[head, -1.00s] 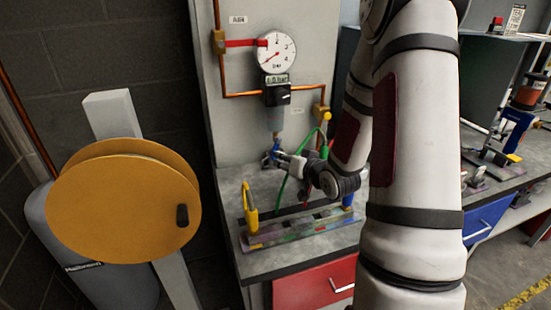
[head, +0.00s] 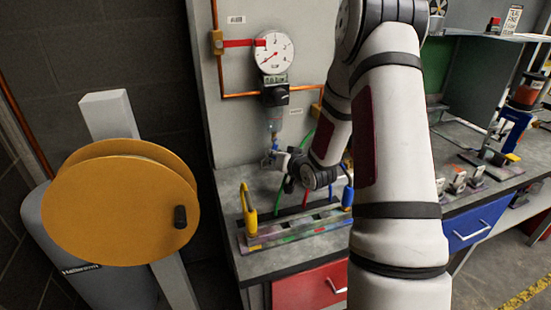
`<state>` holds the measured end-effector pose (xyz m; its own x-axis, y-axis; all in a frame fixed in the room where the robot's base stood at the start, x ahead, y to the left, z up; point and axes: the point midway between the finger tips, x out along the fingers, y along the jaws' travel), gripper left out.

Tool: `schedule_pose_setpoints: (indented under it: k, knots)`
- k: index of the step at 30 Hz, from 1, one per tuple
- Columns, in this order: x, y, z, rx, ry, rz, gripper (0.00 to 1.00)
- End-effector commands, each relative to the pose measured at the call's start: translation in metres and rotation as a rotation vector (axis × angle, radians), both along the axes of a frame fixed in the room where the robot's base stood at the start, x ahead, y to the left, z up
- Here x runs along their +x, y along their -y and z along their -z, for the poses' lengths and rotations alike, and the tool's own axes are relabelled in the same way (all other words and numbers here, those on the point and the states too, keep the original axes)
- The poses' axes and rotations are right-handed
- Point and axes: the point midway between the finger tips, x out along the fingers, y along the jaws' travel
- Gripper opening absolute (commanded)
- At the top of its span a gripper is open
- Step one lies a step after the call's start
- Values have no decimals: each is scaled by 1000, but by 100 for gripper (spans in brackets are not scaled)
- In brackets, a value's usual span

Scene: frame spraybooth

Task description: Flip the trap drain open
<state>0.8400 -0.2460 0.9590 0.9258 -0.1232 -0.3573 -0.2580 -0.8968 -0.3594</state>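The water trap (head: 275,121) is a pale, clear-looking bowl under the black regulator (head: 275,95) on the grey panel, below the round pressure gauge (head: 273,52). Its drain at the bottom is small and partly hidden by my gripper, so I cannot tell how the drain is set. My gripper (head: 270,158) is just below the bowl, reaching in from the right. Its fingertips are close to the bottom of the trap. They are too small to show whether they touch the drain or are open or shut.
A rack with yellow, green, red and blue tools (head: 298,232) lies on the bench below my wrist. A yellow hose reel (head: 120,210) stands at left. A red-handled valve (head: 240,43) sits on the copper pipe (head: 240,95). My arm covers the panel's right side.

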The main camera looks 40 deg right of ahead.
Motion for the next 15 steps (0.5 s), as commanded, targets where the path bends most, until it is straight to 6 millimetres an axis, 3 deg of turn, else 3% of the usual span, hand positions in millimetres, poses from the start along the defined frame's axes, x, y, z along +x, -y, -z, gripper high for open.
schedule_pose_setpoints:
  k: [8, 15]
  knots:
    - [1, 0, 1, -34, -9, -2, 0]
    - [-1, 9, 5, -251, -71, -2, 0]
